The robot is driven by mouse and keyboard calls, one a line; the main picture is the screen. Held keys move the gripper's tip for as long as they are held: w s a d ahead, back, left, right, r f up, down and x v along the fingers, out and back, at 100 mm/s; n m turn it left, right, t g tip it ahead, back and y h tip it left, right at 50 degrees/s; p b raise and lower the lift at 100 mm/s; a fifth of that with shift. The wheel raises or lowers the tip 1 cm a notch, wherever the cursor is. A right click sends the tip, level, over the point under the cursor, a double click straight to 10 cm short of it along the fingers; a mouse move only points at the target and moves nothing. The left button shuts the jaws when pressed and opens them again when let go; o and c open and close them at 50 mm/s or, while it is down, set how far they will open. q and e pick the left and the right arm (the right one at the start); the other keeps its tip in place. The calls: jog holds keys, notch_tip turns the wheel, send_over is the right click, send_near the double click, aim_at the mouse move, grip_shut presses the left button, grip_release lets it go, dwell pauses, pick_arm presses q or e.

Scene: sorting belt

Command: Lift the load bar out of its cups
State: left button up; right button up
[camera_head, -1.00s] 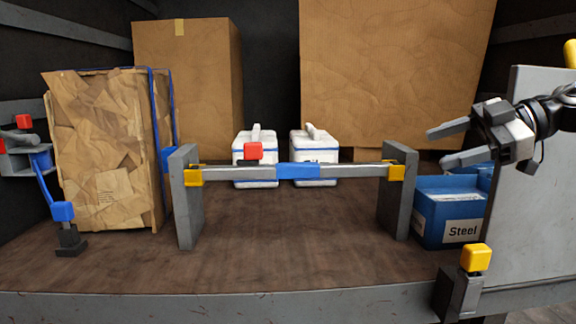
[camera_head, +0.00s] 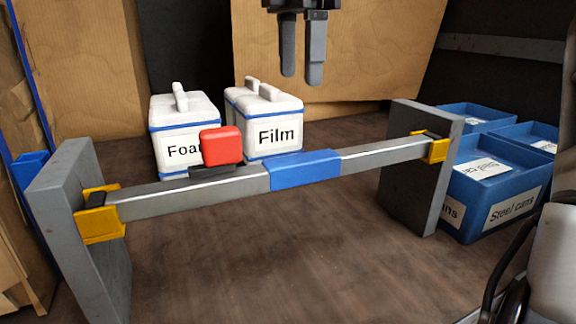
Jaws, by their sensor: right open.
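The load bar (camera_head: 380,155) is a grey beam with a blue sleeve (camera_head: 305,171) at its middle. Its ends sit in a yellow cup (camera_head: 98,222) on the left grey post (camera_head: 78,215) and a yellow cup (camera_head: 438,150) on the right post (camera_head: 408,190). A red block (camera_head: 221,146) on a dark base stands on the bar, left of the sleeve. My right gripper (camera_head: 302,78) points down from the top centre, open and empty. In the picture it is above the blue sleeve, apart from it. My left gripper is not in view.
White lidded boxes labelled "Film" (camera_head: 278,136) and another (camera_head: 184,125), its label partly hidden, stand behind the bar. Blue bins (camera_head: 512,209) stand beyond the right post. Large cardboard (camera_head: 380,50) stands at the back. The wooden floor before the bar is clear.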

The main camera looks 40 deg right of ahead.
send_over(301, 157)
notch_tip(301, 157, down, 8)
jog(key=shift+a+f, duration=0.1)
jog(key=shift+f, duration=0.1)
jog(key=shift+s+f+p, duration=0.1)
jog(key=shift+f+p, duration=0.4)
jog(key=shift+f, duration=2.15)
grip_shut()
jog(key=shift+r, duration=0.15)
